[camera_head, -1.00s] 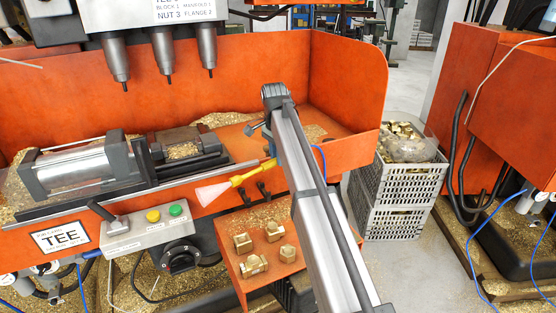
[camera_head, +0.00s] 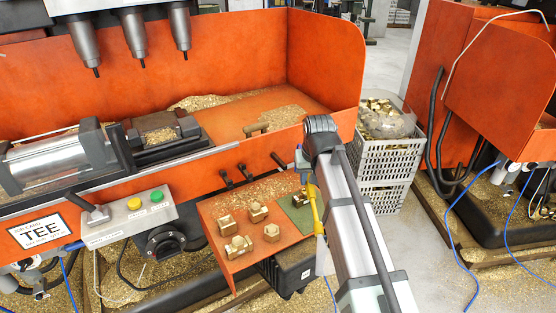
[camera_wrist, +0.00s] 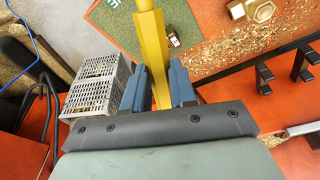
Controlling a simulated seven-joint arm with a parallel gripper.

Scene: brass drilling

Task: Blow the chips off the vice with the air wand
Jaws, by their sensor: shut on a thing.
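The yellow air wand (camera_head: 316,204) is in my gripper (camera_head: 306,172), over the right end of the orange shelf. Its pale lower end hangs down past the shelf's front edge. In the wrist view the yellow wand (camera_wrist: 150,40) runs between the two blue fingers of my gripper (camera_wrist: 160,85), which are shut on it. The vice (camera_head: 190,128) is at the left in the head view, well apart from the wand. Brass chips (camera_head: 160,135) show between its dark jaws. The vice is not in the wrist view.
The orange shelf (camera_head: 236,268) holds several brass nuts (camera_head: 271,232) and a green mat (camera_head: 298,222). Chips (camera_head: 275,118) cover parts of the orange tray floor. Grey crates (camera_head: 385,160) stand right of the tray. Dark levers (camera_head: 226,178) stick out above the shelf.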

